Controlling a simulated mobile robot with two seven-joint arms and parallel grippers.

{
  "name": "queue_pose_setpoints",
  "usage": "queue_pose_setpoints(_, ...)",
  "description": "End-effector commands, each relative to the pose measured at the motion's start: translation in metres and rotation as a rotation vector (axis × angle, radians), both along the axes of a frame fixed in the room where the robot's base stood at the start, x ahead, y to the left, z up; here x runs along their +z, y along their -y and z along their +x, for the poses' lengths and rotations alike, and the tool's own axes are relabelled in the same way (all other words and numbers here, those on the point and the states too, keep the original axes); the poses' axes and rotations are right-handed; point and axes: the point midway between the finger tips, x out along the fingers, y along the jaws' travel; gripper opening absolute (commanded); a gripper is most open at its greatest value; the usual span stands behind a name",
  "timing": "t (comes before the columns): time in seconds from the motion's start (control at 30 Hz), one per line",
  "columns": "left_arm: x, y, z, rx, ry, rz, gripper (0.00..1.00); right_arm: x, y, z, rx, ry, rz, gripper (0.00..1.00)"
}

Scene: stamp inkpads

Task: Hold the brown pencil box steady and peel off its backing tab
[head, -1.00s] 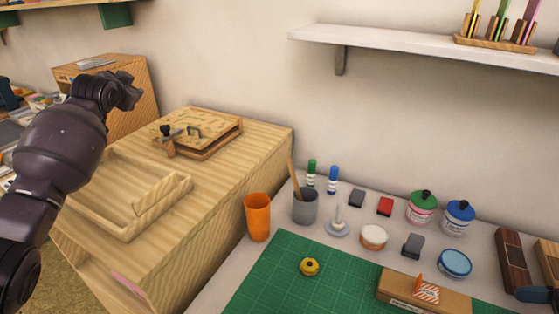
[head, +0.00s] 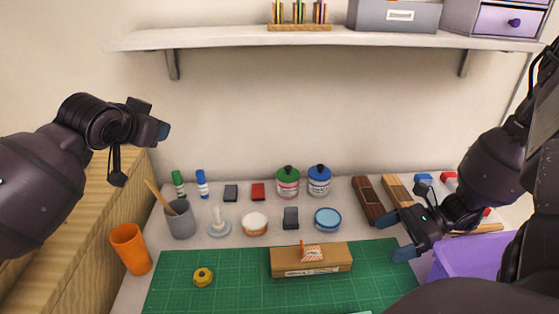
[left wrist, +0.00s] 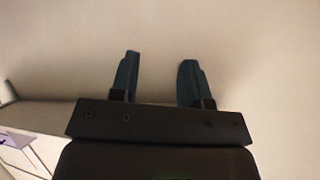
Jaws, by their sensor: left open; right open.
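The brown pencil box (head: 285,261) lies on the green cutting mat (head: 240,285) in the head view. An orange-and-white striped tab (head: 312,253) sits on its top. My right gripper (head: 398,236) is open and empty, to the right of the box and apart from it, near the mat's right edge. My left gripper (head: 152,121) is raised at the left, well away from the box. In the left wrist view the left gripper (left wrist: 158,75) has its two fingers apart, with only bare wall beyond them.
A yellow round item (head: 203,277) lies on the mat left of the box. Behind stand a blue-lidded round tin (head: 328,220), a white-topped round pad (head: 254,223) and a grey cup (head: 180,220). An orange cup (head: 130,250) is at left, a purple bin (head: 470,258) at right. A shelf (head: 230,37) runs above.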

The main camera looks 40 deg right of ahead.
Motion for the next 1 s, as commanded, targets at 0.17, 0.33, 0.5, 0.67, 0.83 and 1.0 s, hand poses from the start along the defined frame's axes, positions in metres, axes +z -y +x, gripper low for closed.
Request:
queue_pose_setpoints(0.17, -0.024, 0.051, -0.068, -0.109, -0.092, 0.045, 0.43, 0.0, 0.0, 0.0, 0.0, 0.0, 0.0, 0.87)
queue_pose_setpoints(0.33, -0.053, 0.085, -0.136, -0.2, -0.187, 0.112, 0.43, 0.0, 0.0, 0.0, 0.0, 0.0, 0.0, 0.87)
queue_pose_setpoints(0.5, -0.089, 0.105, -0.206, -0.275, -0.283, 0.207, 0.43, 0.0, 0.0, 0.0, 0.0, 0.0, 0.0, 0.87)
queue_pose_setpoints(0.67, -0.122, 0.108, -0.261, -0.319, -0.36, 0.304, 0.43, 0.0, 0.0, 0.0, 0.0, 0.0, 0.0, 0.87)
queue_pose_setpoints(0.83, -0.144, 0.104, -0.296, -0.34, -0.409, 0.379, 0.43, 0.0, 0.0, 0.0, 0.0, 0.0, 0.0, 0.87)
queue_pose_setpoints(1.0, -0.153, 0.101, -0.309, -0.345, -0.429, 0.408, 0.43, -0.001, -0.002, 0.001, 0.0, 0.001, 0.001, 0.87)
